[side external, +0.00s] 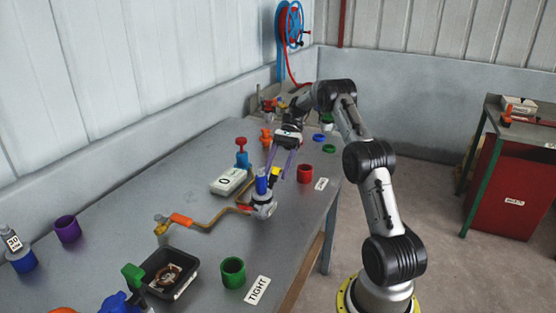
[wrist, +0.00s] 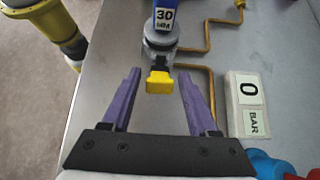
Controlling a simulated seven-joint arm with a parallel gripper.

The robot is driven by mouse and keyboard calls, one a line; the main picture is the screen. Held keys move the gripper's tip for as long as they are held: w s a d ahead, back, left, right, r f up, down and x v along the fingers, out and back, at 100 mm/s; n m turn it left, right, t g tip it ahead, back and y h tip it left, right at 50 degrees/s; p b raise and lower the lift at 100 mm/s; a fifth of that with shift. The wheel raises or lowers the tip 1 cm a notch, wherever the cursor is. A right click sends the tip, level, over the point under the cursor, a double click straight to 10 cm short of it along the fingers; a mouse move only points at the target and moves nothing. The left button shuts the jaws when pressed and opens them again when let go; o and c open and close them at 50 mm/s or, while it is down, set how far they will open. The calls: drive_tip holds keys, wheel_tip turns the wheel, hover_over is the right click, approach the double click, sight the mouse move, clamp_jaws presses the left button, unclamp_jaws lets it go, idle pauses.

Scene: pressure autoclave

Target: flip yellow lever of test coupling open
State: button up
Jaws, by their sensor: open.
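The test coupling (side external: 264,207) is a grey metal fitting on the bench with a blue part on top. In the side view the yellow lever (side external: 275,172) shows just beside the blue part. My gripper (wrist: 158,80) has two purple fingers, open, one on each side of the lever with a gap to both. The gripper (side external: 281,168) also shows above the coupling in the side view.
A gauge box marked "0 BAR" (wrist: 248,103) lies right of the coupling in the wrist view. Copper pipe (side external: 205,221) runs left from the coupling. A red cup (side external: 305,174), a green cup (side external: 232,272) and a black tray (side external: 150,267) stand nearby.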

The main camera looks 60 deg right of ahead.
drive_tip(key=shift+v, duration=1.2)
wheel_tip(320, 180, up, 7)
